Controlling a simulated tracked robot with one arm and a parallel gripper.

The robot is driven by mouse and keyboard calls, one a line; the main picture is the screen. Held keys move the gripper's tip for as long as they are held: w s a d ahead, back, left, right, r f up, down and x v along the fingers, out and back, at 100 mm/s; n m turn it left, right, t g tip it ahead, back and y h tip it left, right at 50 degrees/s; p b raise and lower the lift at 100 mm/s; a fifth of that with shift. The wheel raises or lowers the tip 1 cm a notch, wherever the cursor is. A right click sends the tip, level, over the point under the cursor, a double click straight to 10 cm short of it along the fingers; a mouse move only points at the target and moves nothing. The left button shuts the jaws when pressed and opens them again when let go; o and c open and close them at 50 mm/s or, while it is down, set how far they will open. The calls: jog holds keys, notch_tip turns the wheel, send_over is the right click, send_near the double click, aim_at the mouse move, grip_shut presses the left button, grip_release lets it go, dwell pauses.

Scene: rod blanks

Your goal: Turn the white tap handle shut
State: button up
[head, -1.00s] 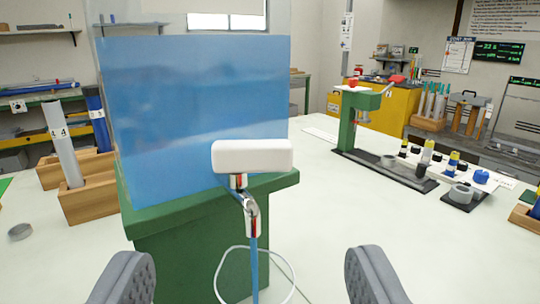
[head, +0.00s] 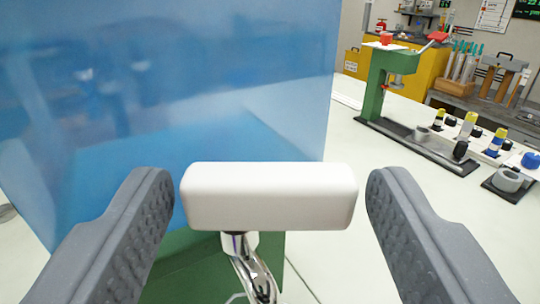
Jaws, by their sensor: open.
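The white tap handle (head: 269,196) is a wide block lying crosswise on a chrome tap (head: 254,266) in front of a blue tank. My gripper (head: 270,205) is open, with one grey finger just left of the handle and the other just right of it. Small gaps show between each fingertip and the handle's ends, so I see no contact. The handle hides the top of the tap. The tap's spout runs out of the bottom of the picture.
The blue see-through tank (head: 200,90) stands close behind the handle on a green base (head: 185,272). A green press (head: 385,80) and several small capped pieces stand on the pale worktop at right.

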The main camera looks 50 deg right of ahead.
jog(key=shift+w+d, duration=0.3)
jog(key=shift+d, duration=0.1)
jog(key=c, duration=0.7)
jog(key=shift+s+d, duration=0.1)
jog(key=shift+d, duration=0.15)
jog(key=shift+a+f, duration=0.1)
jog(key=shift+a, duration=0.05)
